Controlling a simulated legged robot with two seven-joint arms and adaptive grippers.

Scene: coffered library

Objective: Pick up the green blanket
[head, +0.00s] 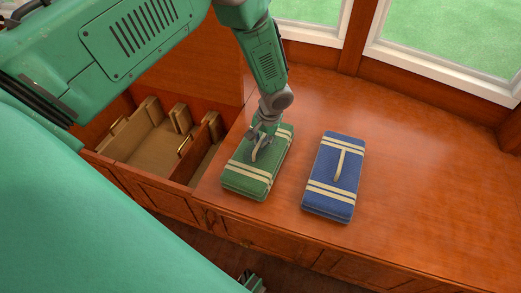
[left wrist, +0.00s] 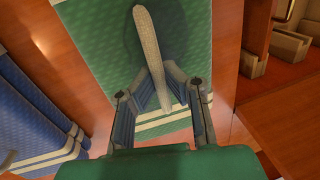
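The green blanket (head: 250,180) is a folded block with cream stripes and a cream strap on top. It lies on the wooden counter in the head view. My left gripper (head: 258,147) is over it, pointing down at the strap. In the left wrist view the blanket (left wrist: 95,30) lies under the fingers, and the strap (left wrist: 150,45) runs between them. My left fingertips (left wrist: 157,77) come together on both sides of the strap and look shut on it. The strap's lower end shows between the finger links.
A blue blanket (head: 325,197) with cream stripes and a strap lies to the right, with a narrow gap between. An open compartment with brown box-like things (head: 143,137) is to the left. The counter (head: 420,190) is clear on the right, up to the windows.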

